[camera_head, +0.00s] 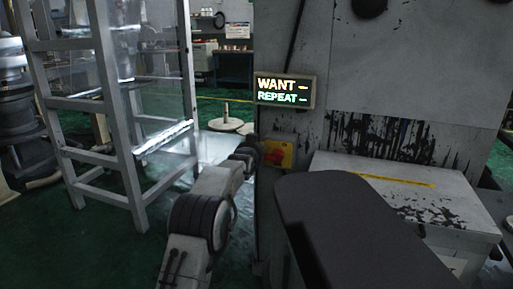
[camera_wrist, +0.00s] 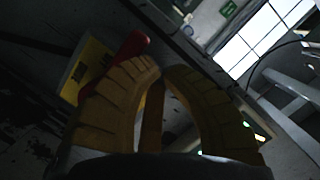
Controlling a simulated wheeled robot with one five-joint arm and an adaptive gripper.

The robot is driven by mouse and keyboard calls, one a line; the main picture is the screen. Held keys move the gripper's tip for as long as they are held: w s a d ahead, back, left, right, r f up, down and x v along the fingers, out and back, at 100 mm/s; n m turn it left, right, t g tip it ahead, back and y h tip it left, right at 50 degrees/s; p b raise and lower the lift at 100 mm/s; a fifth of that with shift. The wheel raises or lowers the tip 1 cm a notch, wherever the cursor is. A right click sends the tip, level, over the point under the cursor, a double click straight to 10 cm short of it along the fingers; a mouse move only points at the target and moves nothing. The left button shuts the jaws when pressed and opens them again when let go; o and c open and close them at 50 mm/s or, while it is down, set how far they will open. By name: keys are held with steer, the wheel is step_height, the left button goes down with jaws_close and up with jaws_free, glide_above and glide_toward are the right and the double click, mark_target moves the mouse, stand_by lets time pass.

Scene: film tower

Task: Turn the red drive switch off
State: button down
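Whether the left finger touches the handle is unclear.
The lit sign (camera_head: 285,91) reads WANT and REPEAT. A scuffed grey block (camera_head: 425,205) stands right of the switch. A metal frame with clear panels (camera_head: 115,120) stands at left. Green floor (camera_head: 100,240) is open at the lower left.

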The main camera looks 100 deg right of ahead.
steer(key=shift+w+f, duration=0.2)
steer(key=shift+f, duration=0.35)
stand_by(0.4)
